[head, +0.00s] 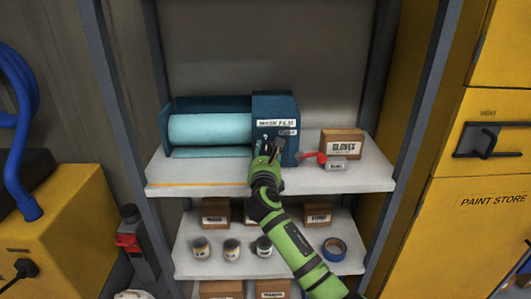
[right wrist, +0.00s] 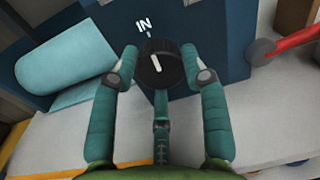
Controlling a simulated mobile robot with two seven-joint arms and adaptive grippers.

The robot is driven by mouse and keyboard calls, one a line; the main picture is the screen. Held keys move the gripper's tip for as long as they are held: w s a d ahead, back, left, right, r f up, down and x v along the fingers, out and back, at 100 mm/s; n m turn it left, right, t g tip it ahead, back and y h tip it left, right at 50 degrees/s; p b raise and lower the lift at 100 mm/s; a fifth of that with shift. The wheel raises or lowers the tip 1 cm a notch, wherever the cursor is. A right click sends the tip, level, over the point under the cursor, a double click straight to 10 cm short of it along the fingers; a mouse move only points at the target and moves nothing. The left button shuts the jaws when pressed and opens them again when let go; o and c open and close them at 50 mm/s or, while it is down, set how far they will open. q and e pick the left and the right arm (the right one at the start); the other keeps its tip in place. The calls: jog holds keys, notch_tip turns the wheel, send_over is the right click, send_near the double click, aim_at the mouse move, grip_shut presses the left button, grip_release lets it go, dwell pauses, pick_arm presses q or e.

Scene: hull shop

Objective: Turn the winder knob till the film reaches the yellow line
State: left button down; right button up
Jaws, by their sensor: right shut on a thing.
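The dark blue film winder (head: 275,104) stands on the upper shelf, with a pale cyan film roll (head: 210,128) at its left. A strip of film (head: 205,152) shows below the roll, its front edge behind the yellow line (head: 190,184) with bare shelf between. My right gripper (head: 266,157) is at the winder's front. In the head view, my gripper hides the knob. My left gripper is not in view.
A gloves carton (head: 342,144) and a red-handled tool (head: 313,156) sit right of the winder. The lower shelf holds several cans, cartons and a blue tape roll (head: 334,249). Grey shelf posts (head: 122,110) flank the shelves. A yellow paint store cabinet (head: 478,210) stands right.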

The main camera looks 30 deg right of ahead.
jog(key=shift+r, duration=0.35)
